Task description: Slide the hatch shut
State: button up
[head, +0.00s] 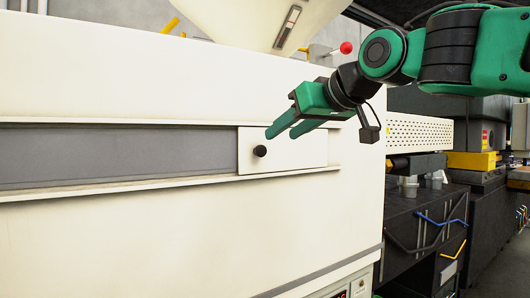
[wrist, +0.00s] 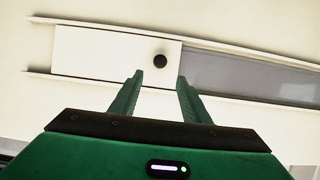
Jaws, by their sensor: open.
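The hatch (head: 305,147) is a cream sliding panel with a round black knob (head: 260,151) near its left edge. It sits between two horizontal rails at the right end of a long slot, and grey surface (head: 120,154) shows to its left. In the wrist view the hatch (wrist: 95,52) appears on the left, with its knob (wrist: 159,61) ahead of the gap between my fingers. My gripper (head: 280,131) has green fingers, spread apart and empty. In the head view its fingertips appear just above and right of the knob. They look apart from it.
A large cream machine body (head: 180,230) surrounds the slot. A red ball-ended lever (head: 346,48) and a hopper (head: 235,15) are above. A perforated guard (head: 420,134) and dark machinery (head: 415,225) stand at the right. The space in front of the slot looks clear.

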aim_at(263, 149)
jog(key=x, duration=1)
jog(key=shift+w+f, duration=0.1)
jog(key=shift+f, duration=0.1)
grip_shut()
